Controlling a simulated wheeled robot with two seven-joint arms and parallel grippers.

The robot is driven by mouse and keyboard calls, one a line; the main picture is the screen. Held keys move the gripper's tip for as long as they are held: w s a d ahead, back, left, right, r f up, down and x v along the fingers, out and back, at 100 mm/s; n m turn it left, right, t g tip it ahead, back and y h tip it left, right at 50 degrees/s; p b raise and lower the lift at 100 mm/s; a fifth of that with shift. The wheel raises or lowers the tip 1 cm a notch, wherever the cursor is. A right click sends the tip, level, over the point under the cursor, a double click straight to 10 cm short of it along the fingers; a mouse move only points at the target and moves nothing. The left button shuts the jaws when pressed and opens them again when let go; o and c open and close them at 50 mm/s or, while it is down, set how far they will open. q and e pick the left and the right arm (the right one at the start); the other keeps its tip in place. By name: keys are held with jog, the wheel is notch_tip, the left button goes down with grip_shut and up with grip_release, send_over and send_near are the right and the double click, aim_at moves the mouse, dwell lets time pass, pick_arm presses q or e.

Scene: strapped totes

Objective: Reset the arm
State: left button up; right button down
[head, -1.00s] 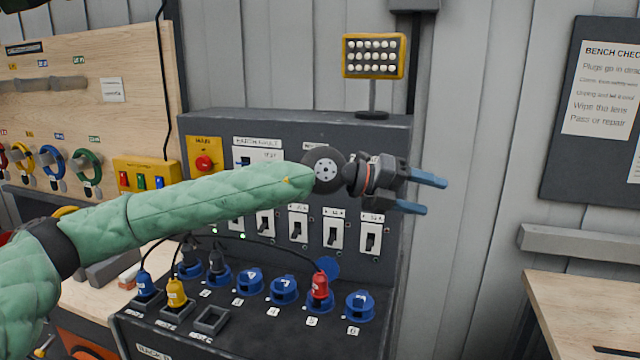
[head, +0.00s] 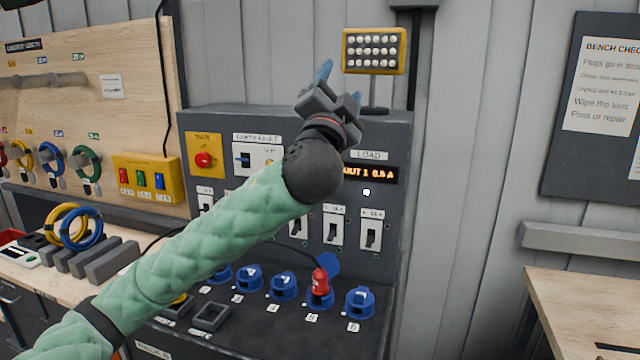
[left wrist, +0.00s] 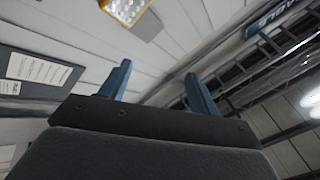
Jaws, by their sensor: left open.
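My left arm comes in from the lower left of the head view in a green quilted sleeve. Its gripper (head: 340,84) points up in front of the top edge of the dark test panel (head: 225,122), just left of the lamp. Its blue fingers stand apart with nothing between them. In the left wrist view the two blue fingers (left wrist: 158,88) are also spread and empty, with wall and ceiling beyond. The right gripper is in neither view.
The lamp (head: 373,52) stands close to the gripper. A red plug (head: 320,282) sits in a blue socket on the bench. Blue and yellow cable coils (head: 82,228) lie at the left. The arm hides part of the panel.

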pick_arm(q)
jog(key=a+f+n+g+y+b, duration=0.1)
jog(key=a+f+n+g+y, duration=0.25)
jog(key=f, duration=0.85)
jog(key=a+f+n+g+y+b, duration=0.1)
jog(key=a+f+n+g+y, duration=0.25)
jog(key=f, duration=0.85)
jog(key=s+a+f+n+g+h+b, duration=0.1)
jog(key=s+a+f+g, duration=0.15)
jog(key=f, duration=0.65)
jog(key=s+a+f+g, duration=0.1)
jog(key=s+a+f, duration=0.15)
jog(key=f, duration=0.55)
jog(key=s+a+f+n+g+h+b, duration=0.1)
jog(key=s+a+f+g, duration=0.15)
jog(key=f, duration=0.65)
jog(key=s+a+f+n+g+b, duration=0.2)
jog(key=s+f+g, duration=0.6)
jog(key=s+f, duration=2.4)
notch_tip(320, 180, down, 2)
jog(key=shift+a+f+n, duration=0.1)
jog(key=shift+a+n, duration=0.35)
jog(key=shift+n, duration=0.15)
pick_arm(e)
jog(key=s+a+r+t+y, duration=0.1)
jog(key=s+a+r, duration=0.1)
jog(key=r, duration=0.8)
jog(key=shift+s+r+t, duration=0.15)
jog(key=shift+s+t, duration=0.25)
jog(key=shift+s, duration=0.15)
